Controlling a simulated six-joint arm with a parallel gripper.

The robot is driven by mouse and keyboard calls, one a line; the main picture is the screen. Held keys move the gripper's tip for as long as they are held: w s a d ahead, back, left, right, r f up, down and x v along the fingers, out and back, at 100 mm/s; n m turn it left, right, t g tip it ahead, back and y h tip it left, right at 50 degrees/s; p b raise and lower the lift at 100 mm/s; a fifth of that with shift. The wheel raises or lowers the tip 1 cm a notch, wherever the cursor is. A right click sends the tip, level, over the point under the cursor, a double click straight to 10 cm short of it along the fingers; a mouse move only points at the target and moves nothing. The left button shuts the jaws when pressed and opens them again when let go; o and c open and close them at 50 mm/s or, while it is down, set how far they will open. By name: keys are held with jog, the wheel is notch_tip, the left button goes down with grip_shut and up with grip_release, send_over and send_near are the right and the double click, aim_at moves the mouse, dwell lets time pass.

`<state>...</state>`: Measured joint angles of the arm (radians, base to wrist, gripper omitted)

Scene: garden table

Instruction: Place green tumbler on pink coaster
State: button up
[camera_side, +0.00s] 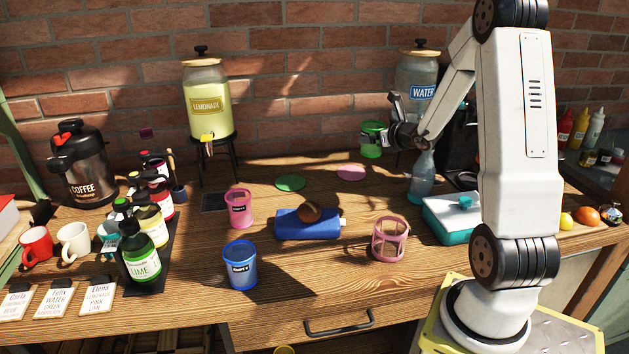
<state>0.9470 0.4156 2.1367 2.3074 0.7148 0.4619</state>
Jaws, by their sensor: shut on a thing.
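The green tumbler (371,140) is held in the air by my gripper (388,137), which is shut on its right side. It looks roughly upright, with a light label on its front. The pink coaster (351,172) is a flat disc lying on the table towards the back. In the picture the tumbler is above and slightly right of the coaster, clear of the table. A green coaster (290,183) lies to the left of the pink one. The far finger is partly hidden behind the tumbler.
A pink tumbler (238,208), a blue tumbler (240,265), a blue box (308,225) with a round brown thing on it and a pink openwork holder (389,239) stand in front. A bluish bottle (421,178) stands right of the pink coaster. The lemonade dispenser (207,100) stands behind left.

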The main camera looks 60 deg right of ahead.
jog(key=shift+w+d+f, duration=1.05)
jog(key=shift+w+f, duration=0.3)
jog(key=shift+w, duration=0.1)
jog(key=shift+w+d+f, duration=1.1)
jog(key=shift+w+f, duration=0.2)
jog(key=shift+w, duration=0.1)
jog(key=shift+w+d+f, duration=1.05)
jog(key=shift+w+f, duration=0.3)
jog(key=shift+w, duration=0.1)
jog(key=shift+f, duration=0.1)
jog(key=shift+w+d+f, duration=0.1)
jog(key=shift+w+f, duration=0.05)
jog(key=shift+f, duration=1.6)
jog(key=shift+f, duration=0.1)
jog(key=o, duration=0.9)
jog(key=shift+o, duration=0.2)
